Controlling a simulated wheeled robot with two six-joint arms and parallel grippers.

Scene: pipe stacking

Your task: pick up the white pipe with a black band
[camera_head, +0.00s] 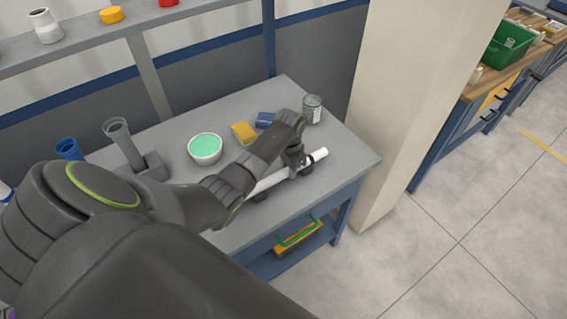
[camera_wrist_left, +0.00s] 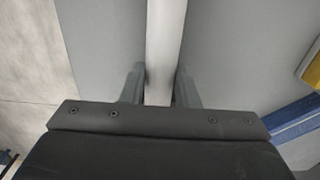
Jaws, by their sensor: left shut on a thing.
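The white pipe (camera_head: 320,155) lies slantwise near the right front of the grey workbench (camera_head: 345,148). Dark supports (camera_head: 260,196) show under it. My left gripper (camera_head: 298,162) is over the pipe near its right end, shut on it. In the left wrist view the pipe (camera_wrist_left: 165,45) runs between the two fingers of my left gripper (camera_wrist_left: 158,88). I cannot make out a black band; the gripper and arm hide part of the pipe. I cannot tell whether the pipe is clear of the supports. My right gripper is not in view.
A glass jar (camera_head: 312,109), a yellow sponge (camera_head: 243,133), a blue item (camera_head: 265,120) and a bowl with a green inside (camera_head: 205,148) stand behind the pipe. A pillar (camera_head: 400,90) rises at the right.

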